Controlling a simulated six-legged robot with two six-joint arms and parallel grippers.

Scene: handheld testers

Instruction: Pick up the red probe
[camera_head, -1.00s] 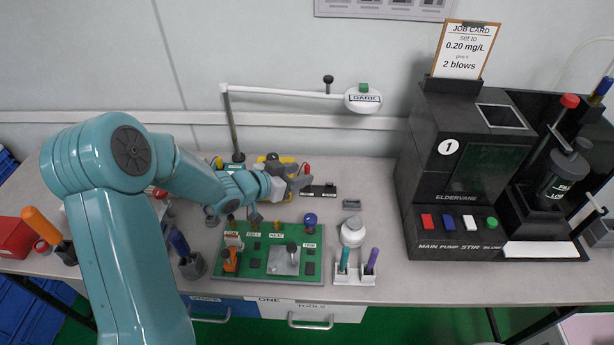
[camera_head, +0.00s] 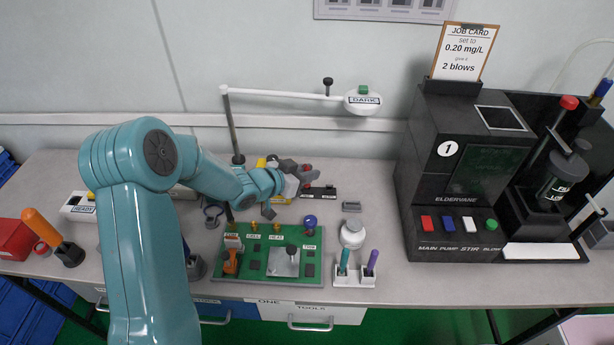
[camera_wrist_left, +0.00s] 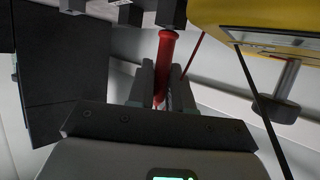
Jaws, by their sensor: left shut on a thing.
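The red probe (camera_head: 307,167) stands at the back of the bench, behind the green board, mostly hidden by my gripper in the head view. In the left wrist view the red probe (camera_wrist_left: 167,50) runs between my fingers. My left gripper (camera_head: 306,174) is shut on it; its fingers also show in the left wrist view (camera_wrist_left: 161,88). The probe's end is close to a dark block at the top of that view; I cannot tell whether they touch. My right gripper is not in view.
A yellow tester (camera_wrist_left: 250,18) is close beside the gripper, with a thin red lead and a dark lead nearby. The green board (camera_head: 268,268) lies in front. A white lamp arm (camera_head: 290,92) hangs behind. The black machine (camera_head: 455,190) stands at the right.

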